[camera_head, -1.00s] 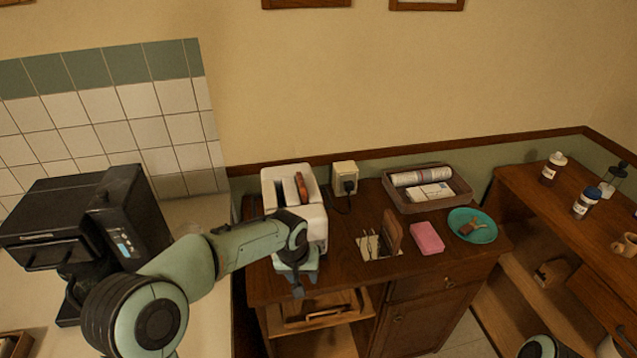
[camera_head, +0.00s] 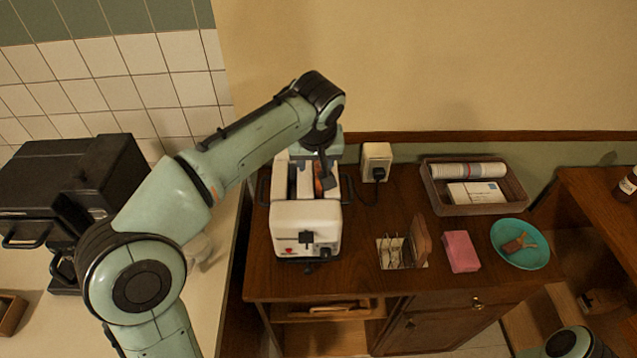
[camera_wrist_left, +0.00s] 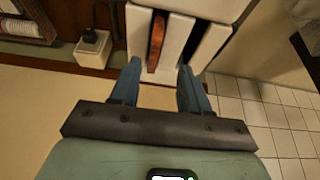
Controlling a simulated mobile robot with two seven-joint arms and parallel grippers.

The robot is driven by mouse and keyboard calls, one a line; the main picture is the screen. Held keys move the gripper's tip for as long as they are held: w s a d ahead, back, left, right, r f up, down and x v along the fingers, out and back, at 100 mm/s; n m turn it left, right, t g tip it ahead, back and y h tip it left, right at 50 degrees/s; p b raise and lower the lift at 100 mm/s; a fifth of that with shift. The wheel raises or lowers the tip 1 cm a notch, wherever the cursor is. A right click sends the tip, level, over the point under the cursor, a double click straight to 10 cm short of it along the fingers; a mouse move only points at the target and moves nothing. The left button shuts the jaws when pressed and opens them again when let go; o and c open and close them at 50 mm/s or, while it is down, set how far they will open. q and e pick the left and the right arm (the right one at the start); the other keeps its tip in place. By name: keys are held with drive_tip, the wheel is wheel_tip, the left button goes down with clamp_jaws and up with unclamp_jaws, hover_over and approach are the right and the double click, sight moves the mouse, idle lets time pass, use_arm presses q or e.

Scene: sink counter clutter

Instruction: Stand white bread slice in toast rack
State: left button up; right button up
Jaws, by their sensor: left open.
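A white toaster (camera_head: 305,225) stands at the left of the wooden counter. A bread slice with a brown crust (camera_head: 323,180) stands on edge in one of its slots; its edge also shows in the left wrist view (camera_wrist_left: 156,42). The other slot looks empty. My left gripper (camera_head: 325,172) is above the toaster's back part, pointing down. In the left wrist view its blue fingers (camera_wrist_left: 158,78) are apart, with the slice's edge beyond the gap between them. The wire toast rack (camera_head: 392,252) is right of the toaster, with a brown slice (camera_head: 420,240) standing at its right side.
Right of the rack are a pink sponge (camera_head: 461,251) and a teal plate (camera_head: 519,244) with a brown item. A tray (camera_head: 474,208) with a roll and a packet sits behind them. A socket with a plug (camera_head: 376,162) is behind the toaster. A black machine (camera_head: 70,195) stands at left.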

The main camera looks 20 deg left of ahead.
sight(318, 171)
use_arm(q)
drive_tip(key=x, duration=0.4)
drive_tip(key=w+x, duration=0.1)
drive_tip(key=x, duration=0.2)
drive_tip(key=shift+w+d+f, duration=0.1)
drive_tip(key=shift+w+f, duration=0.05)
drive_tip(key=shift+f, duration=0.05)
drive_tip(key=shift+r, duration=0.1)
drive_tip(key=shift+c, duration=0.4)
clamp_jaws()
